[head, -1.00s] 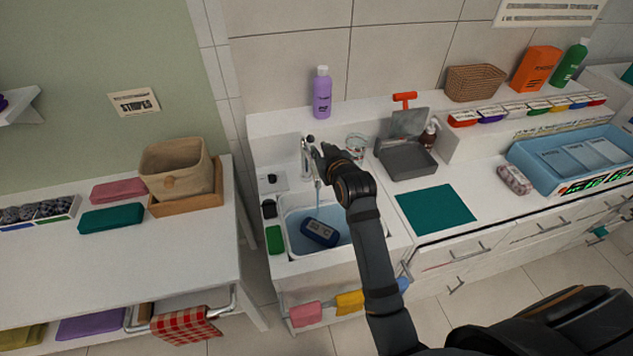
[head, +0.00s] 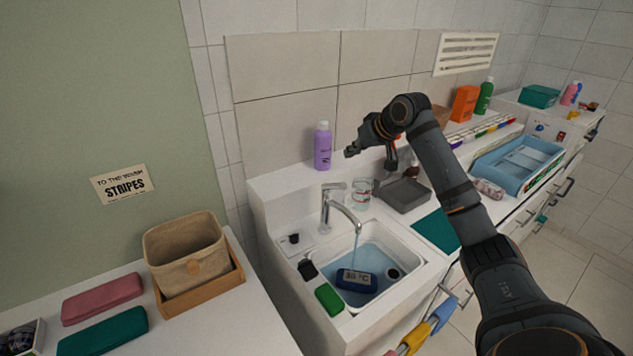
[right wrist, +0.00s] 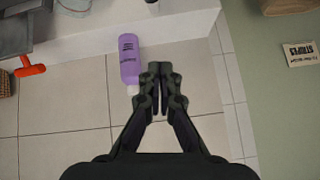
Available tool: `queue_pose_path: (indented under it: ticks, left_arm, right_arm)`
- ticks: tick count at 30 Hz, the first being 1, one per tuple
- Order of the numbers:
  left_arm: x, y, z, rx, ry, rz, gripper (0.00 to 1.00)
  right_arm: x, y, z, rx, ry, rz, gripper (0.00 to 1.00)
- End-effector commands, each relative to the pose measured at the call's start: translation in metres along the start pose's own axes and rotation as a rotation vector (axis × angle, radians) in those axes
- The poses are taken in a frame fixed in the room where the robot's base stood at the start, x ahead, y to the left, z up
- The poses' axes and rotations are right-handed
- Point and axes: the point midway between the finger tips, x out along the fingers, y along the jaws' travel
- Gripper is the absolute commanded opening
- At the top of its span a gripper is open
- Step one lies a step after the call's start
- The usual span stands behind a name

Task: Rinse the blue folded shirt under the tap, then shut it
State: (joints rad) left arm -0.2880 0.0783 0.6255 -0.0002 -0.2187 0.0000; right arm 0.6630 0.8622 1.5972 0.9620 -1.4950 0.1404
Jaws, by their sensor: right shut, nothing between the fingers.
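The chrome tap (head: 340,205) stands at the back of the white sink (head: 322,268); a thin stream of water runs from its spout. A dark blue object (head: 357,281) with a pale label reading 30 °C lies in the water in the basin. I cannot tell whether it is a folded shirt, and I make out no other blue folded shirt. My right gripper (head: 351,152) is shut and empty, above and behind the tap, apart from it. In the right wrist view its closed fingers (right wrist: 159,76) show beside the purple bottle (right wrist: 129,58). My left gripper is not in view.
The purple bottle (head: 322,146) stands on the ledge behind the tap. A glass (head: 361,192) and a grey scale-like tray (head: 404,194) stand right of the tap. A green sponge (head: 329,299) lies on the sink's front left rim. A basket (head: 184,250) and folded cloths stand on the left counter.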

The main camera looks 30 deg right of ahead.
Motion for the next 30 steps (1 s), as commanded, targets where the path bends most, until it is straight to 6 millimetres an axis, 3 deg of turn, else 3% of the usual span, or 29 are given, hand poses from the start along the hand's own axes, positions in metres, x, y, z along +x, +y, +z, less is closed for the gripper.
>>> queue_pose_path:
  ticks: [4,7,13,17,22,30]
  left_arm:
    - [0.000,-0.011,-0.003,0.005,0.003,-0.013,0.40]
    - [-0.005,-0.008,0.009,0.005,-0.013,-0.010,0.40]
    - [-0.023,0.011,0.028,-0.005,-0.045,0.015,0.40]
    - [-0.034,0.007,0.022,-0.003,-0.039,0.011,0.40]
    - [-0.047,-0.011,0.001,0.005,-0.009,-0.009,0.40]
    - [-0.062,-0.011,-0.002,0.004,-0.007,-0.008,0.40]
  right_arm:
    - [-0.004,0.004,-0.001,0.009,-0.004,0.001,0.00]
    - [0.001,0.003,-0.002,0.010,-0.005,-0.002,0.00]
    - [0.035,0.001,-0.004,0.012,-0.006,-0.005,0.00]
    - [0.063,0.001,-0.004,0.011,-0.006,-0.005,0.00]
    - [0.098,0.001,0.000,0.009,-0.008,-0.002,0.00]
    - [0.104,0.003,0.034,0.005,-0.005,0.002,0.00]
